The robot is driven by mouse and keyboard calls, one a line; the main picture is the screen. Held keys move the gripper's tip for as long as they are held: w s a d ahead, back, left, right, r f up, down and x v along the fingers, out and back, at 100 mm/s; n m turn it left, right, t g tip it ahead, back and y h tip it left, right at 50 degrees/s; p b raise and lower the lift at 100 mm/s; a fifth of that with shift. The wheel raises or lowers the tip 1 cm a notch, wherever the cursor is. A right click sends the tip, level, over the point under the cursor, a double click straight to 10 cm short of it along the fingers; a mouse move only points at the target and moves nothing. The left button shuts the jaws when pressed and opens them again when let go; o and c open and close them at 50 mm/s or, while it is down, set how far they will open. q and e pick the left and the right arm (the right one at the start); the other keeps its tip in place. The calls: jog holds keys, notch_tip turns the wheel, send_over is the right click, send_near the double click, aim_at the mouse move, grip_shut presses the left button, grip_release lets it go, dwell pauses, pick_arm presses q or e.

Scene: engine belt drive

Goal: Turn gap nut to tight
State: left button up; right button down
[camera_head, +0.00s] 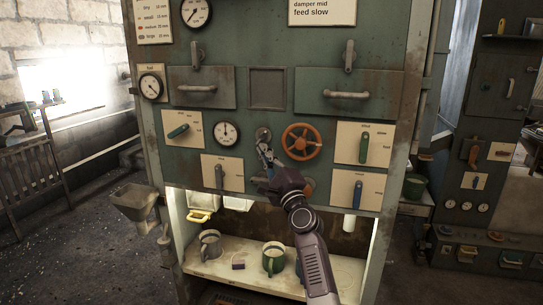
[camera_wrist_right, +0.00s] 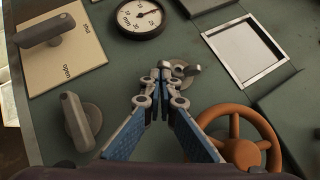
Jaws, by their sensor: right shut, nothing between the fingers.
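A small grey metal fitting with a short arm, which looks like the gap nut (camera_wrist_right: 190,70), sits on the green panel between the round gauge and the orange handwheel. In the head view its round grey part (camera_head: 263,133) shows just above my fingertips. My right gripper (camera_head: 266,152) reaches up to it from below. In the right wrist view the gripper (camera_wrist_right: 158,74) is shut and empty, its fingertips in front of the fitting's left side and partly hiding it. I cannot tell whether they touch it. My left gripper is not in view.
The orange handwheel (camera_head: 301,142) is close on the right. The round gauge (camera_head: 226,133) is on the left, with a lever plate (camera_head: 222,173) below it. A grey lever (camera_wrist_right: 78,120) stands close in the right wrist view. Mugs (camera_head: 274,258) stand on the shelf below.

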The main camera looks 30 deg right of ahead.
jog(key=shift+w+a, duration=0.65)
jog(key=shift+w, duration=0.1)
jog(key=shift+w+a, duration=0.25)
dwell(1.3)
